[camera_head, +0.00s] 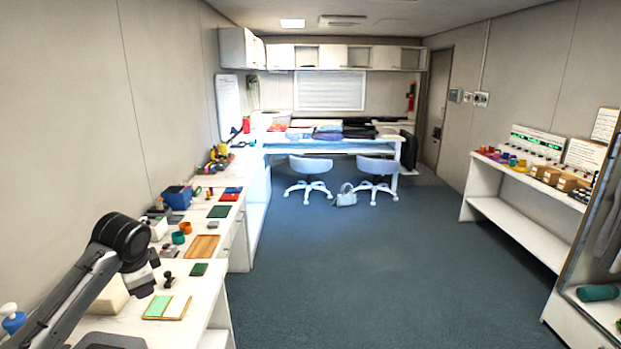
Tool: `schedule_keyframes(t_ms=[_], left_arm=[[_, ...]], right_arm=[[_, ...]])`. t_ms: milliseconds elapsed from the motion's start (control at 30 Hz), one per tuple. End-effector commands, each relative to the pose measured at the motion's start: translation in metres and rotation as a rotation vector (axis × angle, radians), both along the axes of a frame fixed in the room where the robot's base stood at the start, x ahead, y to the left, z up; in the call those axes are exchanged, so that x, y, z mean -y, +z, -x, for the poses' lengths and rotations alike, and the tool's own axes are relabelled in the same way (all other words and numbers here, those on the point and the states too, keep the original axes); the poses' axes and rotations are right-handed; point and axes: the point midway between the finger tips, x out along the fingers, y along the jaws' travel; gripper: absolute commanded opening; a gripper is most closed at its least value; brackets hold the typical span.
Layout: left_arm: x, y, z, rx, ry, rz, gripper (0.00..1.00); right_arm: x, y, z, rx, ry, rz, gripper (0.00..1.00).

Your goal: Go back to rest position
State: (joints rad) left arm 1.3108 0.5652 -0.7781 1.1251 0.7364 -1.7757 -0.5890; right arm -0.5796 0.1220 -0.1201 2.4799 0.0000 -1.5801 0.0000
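My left arm enters from the lower left and bends down at a large dark joint. My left gripper (144,286) is at its end, low over the white left counter (190,297). Its fingers are small and dark, so I cannot tell whether they are open or shut, or whether they hold anything. A black object (169,281) and a green and white board (167,307) are on the counter just right of the gripper. My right gripper is not in view.
The left counter holds a wooden board (202,246), a dark green block (199,269), cups and a blue bin (176,197). Two chairs (308,178) stand at the back desk. Shelving (519,219) lines the right wall. The carpeted floor (350,265) in the middle is clear.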

Motion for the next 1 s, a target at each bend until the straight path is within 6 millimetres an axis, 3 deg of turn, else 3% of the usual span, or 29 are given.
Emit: schedule_keyframes(t_ms=[33,200,300,400,600,767,1000], left_arm=[[0.012,0.024,-0.003,0.112,0.037,-0.011,0.37],[0.063,0.111,0.004,0.502,0.123,0.036,0.37],[0.097,0.140,0.021,0.691,0.135,0.106,0.37],[0.128,0.147,0.045,0.831,0.135,0.199,0.37],[0.160,0.116,0.104,0.958,0.139,0.359,0.37],[0.164,0.075,0.150,0.948,0.175,0.434,0.37],[0.157,-0.001,0.219,0.816,0.287,0.506,0.37]], right_arm=[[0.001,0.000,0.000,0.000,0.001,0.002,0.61],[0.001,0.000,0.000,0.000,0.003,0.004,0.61],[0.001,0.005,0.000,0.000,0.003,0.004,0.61],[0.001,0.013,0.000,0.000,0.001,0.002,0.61],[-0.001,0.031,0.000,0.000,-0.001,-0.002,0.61],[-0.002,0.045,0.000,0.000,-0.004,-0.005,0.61],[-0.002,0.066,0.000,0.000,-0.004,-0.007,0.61]])
